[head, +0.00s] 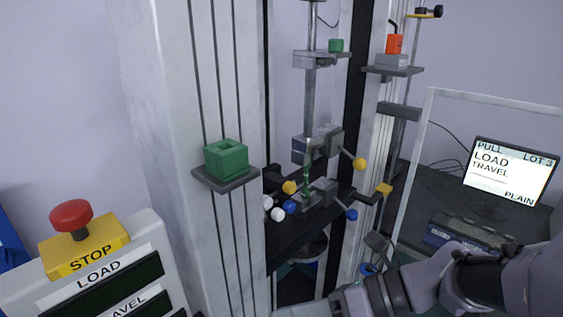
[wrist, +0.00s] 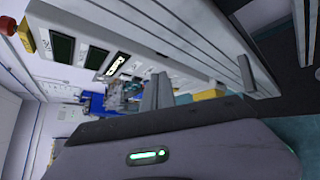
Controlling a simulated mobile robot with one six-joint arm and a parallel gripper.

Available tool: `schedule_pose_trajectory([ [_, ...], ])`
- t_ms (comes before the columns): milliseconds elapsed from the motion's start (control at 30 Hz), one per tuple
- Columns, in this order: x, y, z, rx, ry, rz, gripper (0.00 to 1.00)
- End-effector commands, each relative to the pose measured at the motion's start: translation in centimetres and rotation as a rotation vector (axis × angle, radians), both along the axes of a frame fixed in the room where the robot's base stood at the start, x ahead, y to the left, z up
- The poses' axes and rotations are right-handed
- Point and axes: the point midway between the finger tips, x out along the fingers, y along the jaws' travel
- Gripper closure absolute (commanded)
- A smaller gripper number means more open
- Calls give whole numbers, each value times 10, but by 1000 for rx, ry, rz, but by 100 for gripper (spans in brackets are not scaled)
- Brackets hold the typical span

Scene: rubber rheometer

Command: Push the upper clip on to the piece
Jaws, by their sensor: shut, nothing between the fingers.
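In the head view the upper clip (head: 327,142) is a grey block on the vertical rod, with a yellow-knobbed lever (head: 359,164) at its right. The piece, a thin green strip (head: 307,172), stands upright below it, its lower end at the lower clip (head: 320,193), which has blue knobs. I cannot tell whether the upper clip touches the piece. My gripper (wrist: 157,92) shows in the wrist view with its fingers together and empty, well away from the clips. My arm reaches in at the lower right of the head view; its fingertips are not clear there.
A white column (head: 175,120) stands left of the clips, with a green open box (head: 227,158) on a small shelf. A console with a red stop button (head: 71,215) is at the left. A pale frame (head: 412,180) and a screen (head: 508,171) stand at the right.

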Motion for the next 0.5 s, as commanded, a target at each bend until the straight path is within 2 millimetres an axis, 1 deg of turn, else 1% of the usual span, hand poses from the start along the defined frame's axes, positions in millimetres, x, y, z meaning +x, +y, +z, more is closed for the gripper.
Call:
schedule_pose_trajectory([
  [33, 26, -3, 31, 139, 213, -130, 100],
  [100, 62, -12, 53, 329, 481, -278, 100],
  [200, 99, -29, 68, 525, 734, -399, 100],
  [300, 118, -41, 73, 628, 858, -449, 100],
  [400, 124, -45, 73, 661, 896, -463, 100],
  [500, 124, -45, 72, 661, 896, -463, 100],
])
